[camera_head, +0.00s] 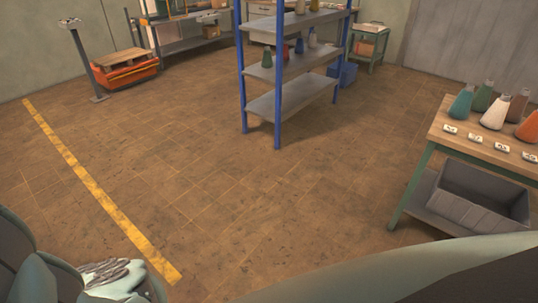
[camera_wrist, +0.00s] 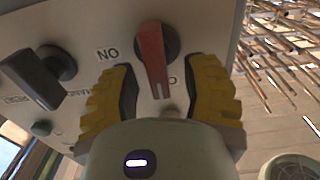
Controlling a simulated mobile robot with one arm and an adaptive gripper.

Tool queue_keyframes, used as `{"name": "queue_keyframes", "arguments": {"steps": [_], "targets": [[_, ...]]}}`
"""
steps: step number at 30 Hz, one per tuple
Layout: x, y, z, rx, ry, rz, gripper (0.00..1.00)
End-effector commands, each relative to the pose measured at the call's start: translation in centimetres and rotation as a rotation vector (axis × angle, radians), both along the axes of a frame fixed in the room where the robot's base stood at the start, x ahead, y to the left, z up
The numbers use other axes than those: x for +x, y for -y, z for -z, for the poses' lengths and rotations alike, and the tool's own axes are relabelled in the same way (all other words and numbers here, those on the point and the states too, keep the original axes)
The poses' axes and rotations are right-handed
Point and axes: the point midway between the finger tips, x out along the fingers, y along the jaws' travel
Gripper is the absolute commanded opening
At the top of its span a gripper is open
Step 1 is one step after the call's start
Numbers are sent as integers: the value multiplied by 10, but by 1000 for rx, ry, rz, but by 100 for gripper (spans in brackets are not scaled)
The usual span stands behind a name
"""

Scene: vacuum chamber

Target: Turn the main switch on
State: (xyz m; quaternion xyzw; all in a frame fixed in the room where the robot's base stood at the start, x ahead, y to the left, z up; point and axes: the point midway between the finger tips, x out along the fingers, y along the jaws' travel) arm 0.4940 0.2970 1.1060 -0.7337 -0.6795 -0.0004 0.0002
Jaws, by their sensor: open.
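In the wrist view a red switch handle (camera_wrist: 150,55) sits on a round dark base on a grey panel (camera_wrist: 105,20). A white label (camera_wrist: 107,54) that reads as ON turned upside down is left of the handle. Another label right of it is partly hidden by my finger. My gripper (camera_wrist: 163,76) is open, with one yellow ridged finger on each side of the handle's lower end. The handle lies between the fingers; I cannot tell whether either touches it. The switch and my gripper do not show in the head view.
A black knob (camera_wrist: 38,76) and a green button (camera_wrist: 41,128) are left of the switch. In the head view a blue-posted shelf (camera_head: 290,65) stands mid-room. A table (camera_head: 480,118) with several flasks is at right, above a grey crate (camera_head: 480,190). The floor between is clear.

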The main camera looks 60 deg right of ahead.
Motion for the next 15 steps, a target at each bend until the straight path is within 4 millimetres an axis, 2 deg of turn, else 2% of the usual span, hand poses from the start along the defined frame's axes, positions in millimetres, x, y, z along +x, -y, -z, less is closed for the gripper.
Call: {"name": "queue_keyframes", "arguments": {"steps": [10,11,15], "targets": [[0,-4,0,-1,0,0,46],[0,-4,0,-1,0,0,50],[0,-4,0,0,0,0,36]]}}
